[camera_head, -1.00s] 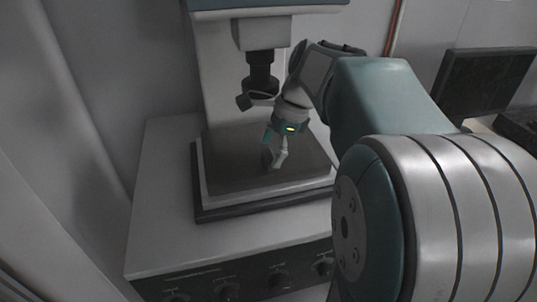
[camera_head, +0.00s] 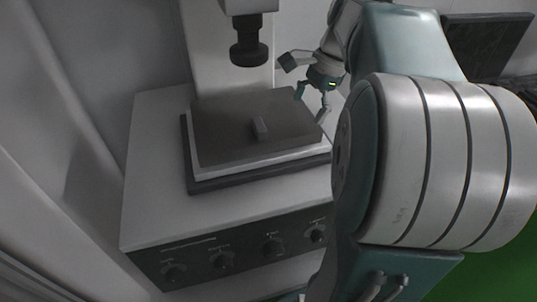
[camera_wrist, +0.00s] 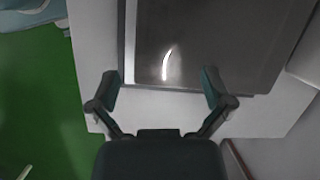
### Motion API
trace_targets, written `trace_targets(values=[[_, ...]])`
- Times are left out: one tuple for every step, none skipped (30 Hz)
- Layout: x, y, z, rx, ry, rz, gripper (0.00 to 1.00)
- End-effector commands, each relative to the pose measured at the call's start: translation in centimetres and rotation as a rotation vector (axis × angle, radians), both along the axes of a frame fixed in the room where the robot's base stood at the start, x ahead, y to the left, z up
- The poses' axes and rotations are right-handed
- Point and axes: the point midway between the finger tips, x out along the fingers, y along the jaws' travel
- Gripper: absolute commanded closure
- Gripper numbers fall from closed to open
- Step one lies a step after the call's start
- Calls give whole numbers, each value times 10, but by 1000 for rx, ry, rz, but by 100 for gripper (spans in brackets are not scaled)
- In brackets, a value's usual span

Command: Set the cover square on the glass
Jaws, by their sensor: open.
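The cover (camera_head: 225,130) is a flat dark plate with a small upright handle (camera_head: 260,128) in its middle. It lies on the pale platform (camera_head: 265,157) of the bench instrument; the glass beneath is hidden. In the wrist view the cover (camera_wrist: 225,45) fills the top, with the glinting handle (camera_wrist: 167,63) and a pale strip along its left side. I cannot tell whether its edges line up with the glass. My gripper (camera_head: 312,108) is open and empty, at the cover's right edge, apart from the handle. Its spread fingers (camera_wrist: 160,76) show in the wrist view.
The instrument's column carries a dark lens barrel (camera_head: 249,45) above the platform's back. Knobs (camera_head: 222,260) line the front panel of the white base (camera_head: 155,210). A dark monitor (camera_head: 485,45) stands at the back right. Green floor (camera_wrist: 40,110) shows left in the wrist view.

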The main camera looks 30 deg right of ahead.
Motion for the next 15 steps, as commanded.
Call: trace_targets(values=[[-2,20,1,-41,-30,85,0],[-3,30,1,-66,-47,136,0],[-5,42,-1,-98,-71,203,0],[-7,51,-1,-123,-89,254,0],[-9,59,-3,-147,-107,305,0],[-12,70,-4,-178,-131,374,0],[-14,78,-6,-202,-148,426,0],[-17,86,-7,-226,-166,476,0],[-21,96,-9,-258,-190,544,0],[-24,104,-11,-282,-206,598,0],[-27,111,-13,-305,-225,649,0],[-31,120,-16,-337,-249,718,0],[-35,127,-18,-361,-268,771,0],[-38,133,-20,-384,-287,824,0],[-43,141,-23,-416,-311,895,0]])
